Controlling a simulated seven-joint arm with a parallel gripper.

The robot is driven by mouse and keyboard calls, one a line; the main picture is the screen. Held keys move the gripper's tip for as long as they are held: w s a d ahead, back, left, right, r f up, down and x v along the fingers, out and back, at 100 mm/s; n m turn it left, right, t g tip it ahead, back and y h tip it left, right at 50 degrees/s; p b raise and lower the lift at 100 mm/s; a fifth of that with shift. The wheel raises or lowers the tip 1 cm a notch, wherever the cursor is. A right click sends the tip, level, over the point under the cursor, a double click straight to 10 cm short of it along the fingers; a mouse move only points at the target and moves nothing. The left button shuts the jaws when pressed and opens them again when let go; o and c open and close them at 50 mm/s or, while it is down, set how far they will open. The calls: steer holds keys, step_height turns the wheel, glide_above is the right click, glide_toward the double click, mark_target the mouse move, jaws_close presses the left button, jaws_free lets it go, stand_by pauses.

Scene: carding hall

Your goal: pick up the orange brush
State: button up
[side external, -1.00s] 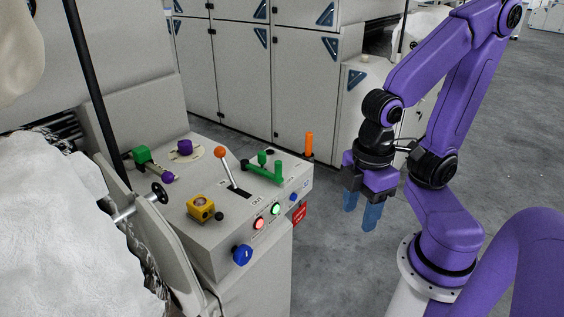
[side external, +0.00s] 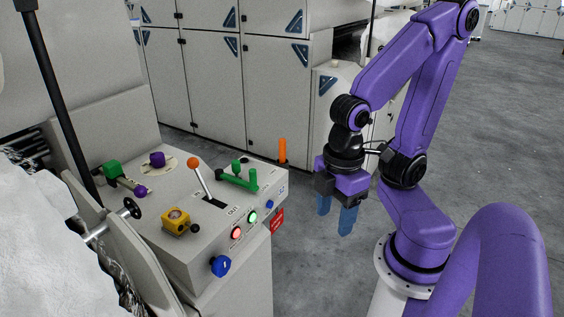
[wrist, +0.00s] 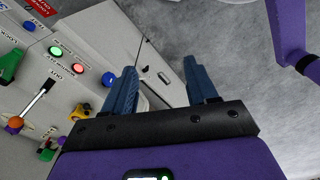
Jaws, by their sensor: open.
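An upright orange stick-like piece (side external: 282,150), which may be the orange brush, stands at the far right corner of the control console (side external: 190,235) in the side view. Its lower end is partly hidden, and I see no bristles. I cannot make it out in the wrist view. My gripper (side external: 334,222) hangs fingers-down to the right of the console, apart from it and from the orange piece. Its two blue fingers are spread with nothing between them, also in the wrist view (wrist: 160,68).
The console carries an orange-knobbed lever (side external: 194,163), a green handle (side external: 240,180), a yellow block (side external: 176,222), a blue knob (side external: 221,265) and lit buttons. Grey cabinets (side external: 215,85) stand behind. White fibre (side external: 50,240) fills the left. Open floor lies below my gripper.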

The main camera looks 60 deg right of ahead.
steer(key=w+a+r+m, duration=0.15)
steer(key=w+m, duration=0.25)
steer(key=w, duration=0.4)
steer(key=w+a+r+m, duration=0.1)
steer(key=w+r+m, duration=0.1)
steer(key=w+m, duration=0.4)
steer(key=w+d+r+m, duration=0.1)
steer(key=w+d+m, duration=0.3)
steer(key=w, duration=0.4)
steer(key=w+d+m, duration=0.3)
steer(key=w+d, duration=0.2)
steer(key=w, duration=0.3)
steer(key=m, duration=1.7)
glide_above(283, 147)
steer(key=d, duration=0.2)
step_height(283, 147, down, 3)
steer(key=f, duration=1.1)
steer(key=shift+w, duration=0.4)
steer(key=shift+a+f, duration=0.15)
steer(key=shift+f, duration=0.9)
steer(key=shift+a+f, duration=0.2)
steer(key=shift+f, duration=0.9)
steer(key=shift+a+f, duration=0.15)
steer(key=shift+f, duration=0.9)
